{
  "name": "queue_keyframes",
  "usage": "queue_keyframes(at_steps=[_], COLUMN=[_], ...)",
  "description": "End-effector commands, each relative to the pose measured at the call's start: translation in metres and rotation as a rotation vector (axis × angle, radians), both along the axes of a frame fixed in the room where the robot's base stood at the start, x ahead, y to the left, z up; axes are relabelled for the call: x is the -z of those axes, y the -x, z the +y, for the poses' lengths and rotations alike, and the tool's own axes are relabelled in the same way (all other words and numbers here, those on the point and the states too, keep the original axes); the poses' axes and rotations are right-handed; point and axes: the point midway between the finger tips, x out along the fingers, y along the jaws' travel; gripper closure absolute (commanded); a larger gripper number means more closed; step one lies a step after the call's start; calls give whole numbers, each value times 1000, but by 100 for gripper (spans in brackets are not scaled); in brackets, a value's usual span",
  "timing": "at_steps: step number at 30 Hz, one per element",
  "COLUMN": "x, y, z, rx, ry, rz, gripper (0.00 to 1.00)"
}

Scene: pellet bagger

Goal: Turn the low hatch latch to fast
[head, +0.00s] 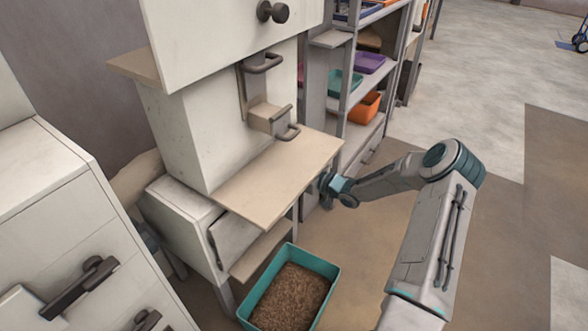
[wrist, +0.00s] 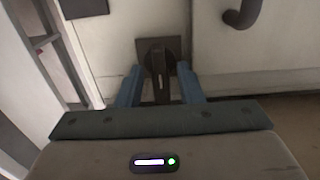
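The low hatch latch (wrist: 158,66) shows in the wrist view as a dark lever on a square dark plate, fixed to a pale panel. The lever runs upright in the picture, its lower end reaching down between my fingers. My gripper (wrist: 160,88) is open, with one blue finger on each side of the lever and a gap showing on both sides. In the head view my gripper (head: 328,187) is beside the right end of the beige shelf of the pellet bagger. The latch is hidden in that view.
The beige shelf (head: 275,178) juts out left of my gripper. A teal bin of pellets (head: 290,295) stands below it. A rack with coloured bins (head: 364,108) is behind. A dark curved handle (wrist: 243,15) is right of the latch. Open floor lies to the right.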

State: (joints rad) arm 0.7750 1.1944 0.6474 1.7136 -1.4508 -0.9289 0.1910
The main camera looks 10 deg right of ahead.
Motion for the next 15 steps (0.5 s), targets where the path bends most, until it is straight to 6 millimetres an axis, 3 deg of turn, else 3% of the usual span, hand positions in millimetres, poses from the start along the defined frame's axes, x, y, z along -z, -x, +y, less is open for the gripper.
queue_keyframes(at_steps=[2,6,15], x=[0,0,1], y=[0,0,0], z=[0,0,0], rx=[0,0,-1], ry=[0,0,9], rz=[0,0,-9], gripper=[66,100,100])
